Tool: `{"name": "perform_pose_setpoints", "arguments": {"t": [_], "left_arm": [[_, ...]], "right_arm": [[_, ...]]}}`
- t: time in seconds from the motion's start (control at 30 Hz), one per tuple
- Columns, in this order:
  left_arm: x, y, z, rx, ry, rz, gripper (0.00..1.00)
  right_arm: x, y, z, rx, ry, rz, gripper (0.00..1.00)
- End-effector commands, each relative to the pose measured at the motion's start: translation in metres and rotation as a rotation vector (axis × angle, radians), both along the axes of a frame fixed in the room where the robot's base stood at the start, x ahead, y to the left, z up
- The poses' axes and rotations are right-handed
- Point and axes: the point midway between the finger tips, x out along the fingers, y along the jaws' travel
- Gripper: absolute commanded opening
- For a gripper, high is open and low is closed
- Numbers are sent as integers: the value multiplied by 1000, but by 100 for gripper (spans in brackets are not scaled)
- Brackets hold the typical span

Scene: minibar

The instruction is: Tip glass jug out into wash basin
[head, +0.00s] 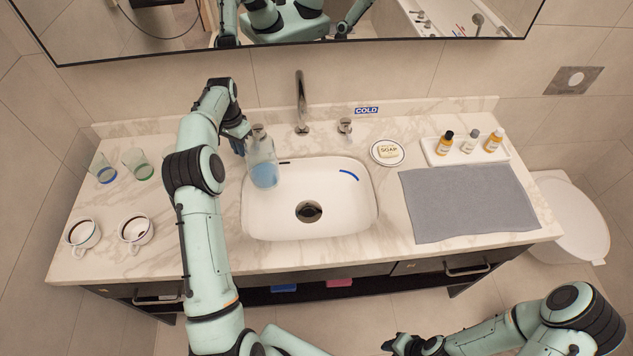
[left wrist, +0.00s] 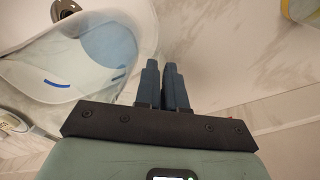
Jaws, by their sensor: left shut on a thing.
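The clear glass jug (head: 262,168), with blue liquid low inside it, is over the back left part of the white wash basin (head: 345,215). My left gripper (head: 242,143) is shut on the jug at its left side, partly hidden by my arm. In the left wrist view the fingers (left wrist: 166,84) are close together beside the jug's clear wall (left wrist: 105,45); the gripped part is hard to make out. The jug looks close to upright, though its exact tilt is unclear. My right gripper (head: 400,344) is low at the bottom edge, away from the counter.
The tap (head: 301,105) stands behind the basin. Glasses (head: 138,164) and cups (head: 136,231) stand on the left. A soap dish (head: 387,153), a bottle tray (head: 435,151) and a grey towel (head: 468,202) lie on the right. A dark drain (head: 309,211) sits in the basin.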

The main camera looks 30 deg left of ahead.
Motion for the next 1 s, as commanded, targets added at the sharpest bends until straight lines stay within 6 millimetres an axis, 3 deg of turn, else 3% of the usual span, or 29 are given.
{"name": "perform_pose_setpoints", "arguments": {"t": [0.13,0.33,0.67,1.0], "left_arm": [[-4,-1,-28,-2,0,0,0],[-4,-3,-43,-2,-5,0,0],[-3,-3,-42,2,-7,-6,0],[-3,-11,-25,110,-13,-17,0]], "right_arm": [[-2,0,-1,0,3,0,31],[-2,0,-1,0,2,0,31],[0,0,0,0,1,0,31],[0,0,0,0,0,0,31]]}}
